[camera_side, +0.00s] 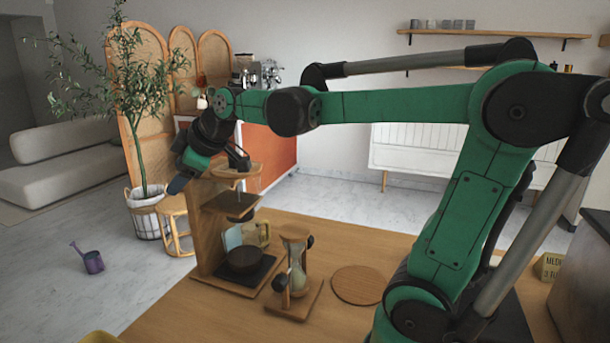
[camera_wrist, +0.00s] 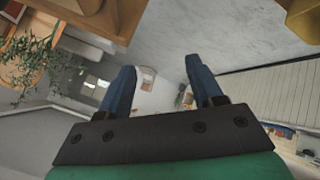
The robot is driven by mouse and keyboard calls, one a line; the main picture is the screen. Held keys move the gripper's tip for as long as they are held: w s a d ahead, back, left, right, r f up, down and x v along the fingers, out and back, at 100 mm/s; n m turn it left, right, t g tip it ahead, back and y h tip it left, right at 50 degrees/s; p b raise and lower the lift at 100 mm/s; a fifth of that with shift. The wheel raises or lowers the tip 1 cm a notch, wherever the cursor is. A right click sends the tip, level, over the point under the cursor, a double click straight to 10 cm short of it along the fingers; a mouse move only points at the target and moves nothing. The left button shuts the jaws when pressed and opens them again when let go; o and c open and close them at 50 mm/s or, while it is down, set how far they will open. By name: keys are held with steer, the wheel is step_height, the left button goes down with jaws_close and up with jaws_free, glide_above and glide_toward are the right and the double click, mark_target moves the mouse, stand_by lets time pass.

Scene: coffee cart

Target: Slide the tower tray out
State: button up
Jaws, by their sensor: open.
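The wooden tower (camera_side: 207,238) stands on the left part of the wooden counter. Its middle shelf (camera_side: 230,203) has a dark piece under it, and a dark tray (camera_side: 247,273) lies at its foot with a dark round bowl (camera_side: 245,259) on it. I cannot tell which of these is the tower tray. My gripper (camera_side: 179,184) is above and left of the tower's upper part, angled down, apart from the shelf and tray. In the wrist view my gripper (camera_wrist: 160,66) has two blue fingers spread with nothing between them.
A mug (camera_side: 258,233) stands behind the bowl. A round wooden board (camera_side: 358,285) lies on the counter (camera_side: 225,315). A potted tree (camera_side: 145,210) and wooden stool (camera_side: 175,225) stand on the floor behind.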

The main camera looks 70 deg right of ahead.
steer(key=w+d+r+n+h, duration=0.1)
steer(key=w+d+n, duration=0.4)
steer(key=d, duration=0.5)
steer(key=w+d+r+n+h, duration=0.1)
steer(key=w+d+n, duration=0.35)
steer(key=d, duration=0.55)
steer(key=n+g+y, duration=0.5)
steer(key=g+y, duration=0.2)
steer(key=g, duration=0.3)
glide_toward(263, 232)
steer(key=x, duration=0.5)
steer(key=shift+w+d, duration=0.15)
steer(key=shift+w, duration=0.05)
steer(key=shift+s+f+g, duration=0.15)
steer(key=shift+f+g, duration=0.05)
steer(key=shift+g, duration=0.1)
steer(key=shift+a+x, duration=0.2)
steer(key=shift+x, duration=2.45)
steer(key=shift+r, duration=0.1)
jaws_close()
